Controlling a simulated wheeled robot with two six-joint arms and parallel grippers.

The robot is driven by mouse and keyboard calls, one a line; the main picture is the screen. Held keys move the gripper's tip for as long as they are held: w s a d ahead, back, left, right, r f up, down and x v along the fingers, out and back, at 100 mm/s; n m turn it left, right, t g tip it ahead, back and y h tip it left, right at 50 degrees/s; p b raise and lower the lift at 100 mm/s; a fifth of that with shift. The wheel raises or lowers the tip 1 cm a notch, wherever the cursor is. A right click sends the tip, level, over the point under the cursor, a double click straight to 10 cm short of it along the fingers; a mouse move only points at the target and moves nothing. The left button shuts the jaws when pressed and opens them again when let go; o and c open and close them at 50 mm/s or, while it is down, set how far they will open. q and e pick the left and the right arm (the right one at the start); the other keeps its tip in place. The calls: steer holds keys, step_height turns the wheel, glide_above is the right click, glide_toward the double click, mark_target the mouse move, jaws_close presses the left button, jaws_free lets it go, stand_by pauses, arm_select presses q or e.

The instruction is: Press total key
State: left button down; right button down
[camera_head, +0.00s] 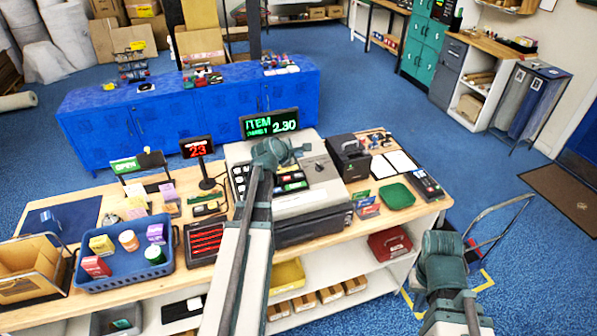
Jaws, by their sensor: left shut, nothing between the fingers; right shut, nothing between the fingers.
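The cash register (318,168) stands on the wooden counter, with its green display (269,123) reading "ITEM" and 2.30. Its keypad (290,183) has dark and coloured keys. The total key cannot be told apart at this size, and my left arm covers part of the keypad. My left gripper (282,150) is shut and empty over the upper keypad, just below the display; whether it touches a key cannot be told. My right gripper (442,250) is shut and empty, off to the right beyond the counter's end.
A red number display (196,147) stands left of the register. A blue basket (122,277) with small goods and an open carton (28,270) lie further left. A black printer (348,158), a green tray (397,196) and a card terminal (425,184) are to the right.

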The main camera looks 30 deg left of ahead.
mark_target(298, 176)
arm_select(q)
steer(key=shift+f, duration=0.2)
steer(key=f+b, duration=0.2)
steer(key=b, duration=0.1)
steer(key=a+f+b, duration=0.1)
steer(key=f+b, duration=0.1)
steer(key=f, duration=0.1)
steer(key=w+f+b, duration=0.1)
steer(key=f+b, duration=0.2)
steer(key=shift+w+a+f+b, duration=0.1)
steer(key=shift+a+f+b, duration=0.1)
steer(key=shift+b, duration=0.15)
stand_by(1.9)
steer(key=shift+a+f+b, duration=0.1)
steer(key=shift+f+b, duration=0.25)
steer(key=shift+b, duration=0.05)
steer(key=shift+f+b, duration=0.4)
steer(key=shift+b, duration=0.05)
stand_by(0.6)
steer(key=shift+r, duration=0.1)
steer(key=shift+w+r+p, duration=0.1)
steer(key=shift+r+p, duration=0.3)
steer(key=shift+p, duration=0.2)
steer(key=shift+r, duration=0.3)
